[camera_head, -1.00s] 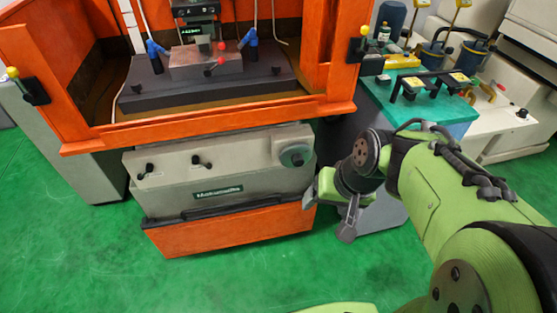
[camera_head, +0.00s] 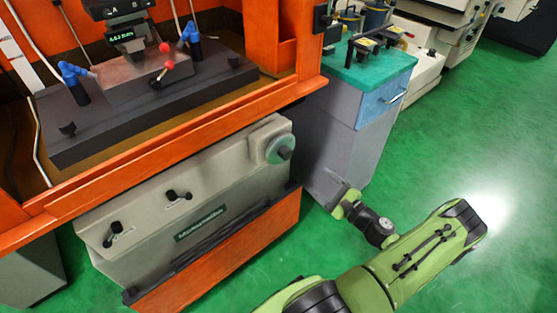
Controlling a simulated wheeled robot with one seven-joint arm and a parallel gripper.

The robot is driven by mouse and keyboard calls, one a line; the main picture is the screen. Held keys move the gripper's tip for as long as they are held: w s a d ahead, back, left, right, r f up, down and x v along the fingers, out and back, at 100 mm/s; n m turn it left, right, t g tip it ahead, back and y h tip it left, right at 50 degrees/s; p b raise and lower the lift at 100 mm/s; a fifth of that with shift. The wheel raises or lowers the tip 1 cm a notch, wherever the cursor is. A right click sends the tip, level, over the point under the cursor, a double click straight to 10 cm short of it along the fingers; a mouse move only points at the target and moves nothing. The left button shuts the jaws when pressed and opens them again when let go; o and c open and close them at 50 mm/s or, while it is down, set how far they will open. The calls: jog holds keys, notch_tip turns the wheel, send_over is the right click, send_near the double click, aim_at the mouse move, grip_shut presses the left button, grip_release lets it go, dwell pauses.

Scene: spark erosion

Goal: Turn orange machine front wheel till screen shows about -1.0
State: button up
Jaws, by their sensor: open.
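The orange machine (camera_head: 207,123) fills the left side. Its front wheel (camera_head: 275,149) is a grey-green disc with a dark hub knob, on the right end of the grey front panel (camera_head: 200,205). The small screen (camera_head: 121,37) inside the machine shows green digits too small to read surely. My gripper (camera_head: 340,193) is open and empty, low and to the right of the wheel, clearly apart from it. It is in front of the grey cabinet's lower part. The gap between its fingers is hard to see.
Two dark levers (camera_head: 178,195) stick out of the front panel. A grey cabinet (camera_head: 335,140) with a teal top and blue drawer stands right beside the machine. Green floor (camera_head: 450,160) is open to the right.

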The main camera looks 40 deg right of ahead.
aim_at(288, 156)
jog(key=w+b, duration=0.1)
jog(key=w, duration=0.4)
jog(key=w+b, duration=0.1)
jog(key=w, duration=0.9)
jog(key=shift+a+b, duration=0.25)
jog(key=shift+b, duration=0.15)
jog(key=c, duration=1.1)
jog(key=shift+o, duration=0.2)
jog(key=shift+r+m+p, duration=0.15)
jog(key=shift+m+p, duration=0.35)
jog(key=shift+m, duration=0.5)
